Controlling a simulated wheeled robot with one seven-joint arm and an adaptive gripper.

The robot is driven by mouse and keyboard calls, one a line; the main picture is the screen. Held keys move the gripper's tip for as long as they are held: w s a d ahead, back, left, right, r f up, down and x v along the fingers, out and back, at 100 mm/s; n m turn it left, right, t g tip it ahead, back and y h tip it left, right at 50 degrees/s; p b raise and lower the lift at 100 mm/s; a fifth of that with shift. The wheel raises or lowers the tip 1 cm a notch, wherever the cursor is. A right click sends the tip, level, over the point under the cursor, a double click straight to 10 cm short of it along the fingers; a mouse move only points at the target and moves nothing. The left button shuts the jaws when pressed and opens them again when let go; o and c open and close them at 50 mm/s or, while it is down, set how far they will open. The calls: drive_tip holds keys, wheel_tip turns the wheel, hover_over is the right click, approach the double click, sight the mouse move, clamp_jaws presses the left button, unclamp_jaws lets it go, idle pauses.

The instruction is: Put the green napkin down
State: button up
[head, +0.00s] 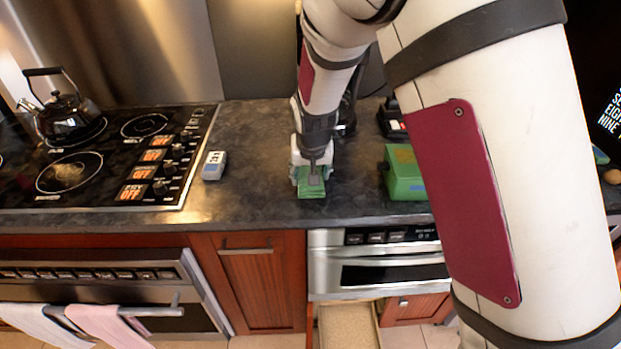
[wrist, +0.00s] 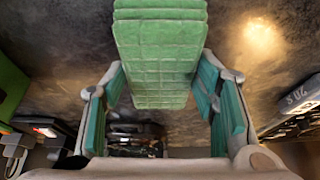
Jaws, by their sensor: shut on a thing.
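The green napkin (head: 312,190) is a folded, quilted-looking cloth at the tip of my gripper (head: 309,172), over the dark countertop (head: 255,165). In the wrist view the napkin (wrist: 160,60) extends from between the two teal-padded fingers of my gripper (wrist: 162,92), which is shut on it. The napkin is close to the counter surface near its front edge; I cannot tell whether it touches. My arm hides some of the counter behind it.
A green box (head: 404,172) stands right of the napkin. A small grey-blue device (head: 214,165) lies to the left, before the black stovetop (head: 110,155) with a kettle (head: 66,118). Below the counter is a microwave drawer (head: 385,262). Counter between device and napkin is clear.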

drive_tip(key=shift+f, duration=1.15)
drive_tip(key=shift+f, duration=0.1)
drive_tip(key=o, duration=1)
drive_tip(key=shift+o, duration=0.2)
